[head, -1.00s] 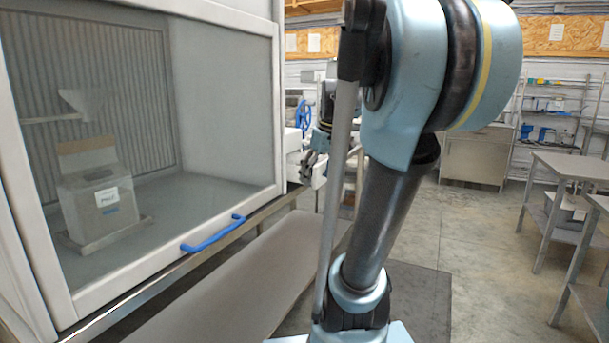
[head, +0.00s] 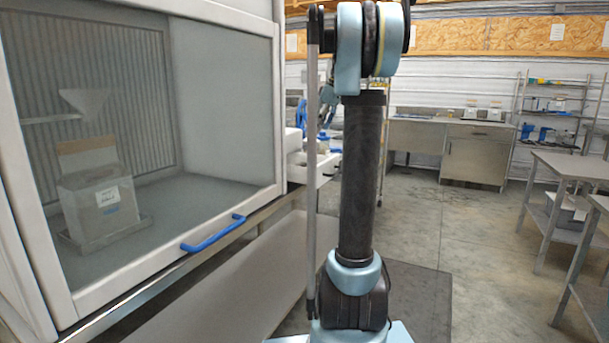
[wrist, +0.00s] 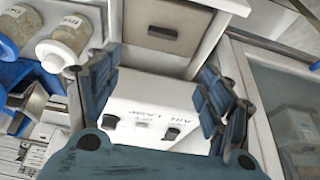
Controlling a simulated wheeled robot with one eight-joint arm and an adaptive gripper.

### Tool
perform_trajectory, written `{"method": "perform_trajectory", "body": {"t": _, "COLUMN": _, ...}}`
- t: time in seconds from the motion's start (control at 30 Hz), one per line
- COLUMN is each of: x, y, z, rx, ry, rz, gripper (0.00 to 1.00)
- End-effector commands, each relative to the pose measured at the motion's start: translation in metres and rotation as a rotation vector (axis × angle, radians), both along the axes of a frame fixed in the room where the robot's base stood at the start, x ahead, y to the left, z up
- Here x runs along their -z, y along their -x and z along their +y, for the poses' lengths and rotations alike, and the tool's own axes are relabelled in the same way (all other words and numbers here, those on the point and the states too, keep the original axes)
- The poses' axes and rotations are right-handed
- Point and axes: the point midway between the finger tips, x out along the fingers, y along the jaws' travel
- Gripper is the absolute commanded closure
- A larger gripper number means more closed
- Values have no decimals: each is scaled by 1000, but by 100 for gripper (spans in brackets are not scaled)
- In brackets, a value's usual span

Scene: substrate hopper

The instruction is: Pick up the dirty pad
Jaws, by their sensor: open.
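No dirty pad can be made out in either view. My gripper (wrist: 155,72) is open and empty in the wrist view, its two blue-grey fingers spread wide. Between and beyond the fingers is a white control box (wrist: 142,112) with small switches and lettering that seems to read "AIR" and "LAMP". In the head view my arm stands upright in the middle and hides most of the gripper.
In the head view, a glass-fronted cabinet with a blue handle (head: 213,234) fills the left and holds a labelled box (head: 98,205). Workbenches stand at right.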

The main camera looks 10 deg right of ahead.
Motion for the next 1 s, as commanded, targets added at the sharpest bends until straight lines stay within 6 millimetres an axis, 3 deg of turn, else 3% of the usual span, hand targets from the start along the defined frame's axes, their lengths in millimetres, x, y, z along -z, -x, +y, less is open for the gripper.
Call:
{"method": "perform_trajectory", "body": {"t": 0.5, "x": 83, "y": -19, "z": 28, "rx": 1, "ry": 0, "rz": 2, "gripper": 27}}
{"method": "perform_trajectory", "body": {"t": 0.83, "x": 105, "y": -23, "z": 34, "rx": 2, "ry": 0, "rz": 1, "gripper": 27}}
{"method": "perform_trajectory", "body": {"t": 1.0, "x": 127, "y": -26, "z": 39, "rx": 2, "ry": 1, "rz": 0, "gripper": 27}}
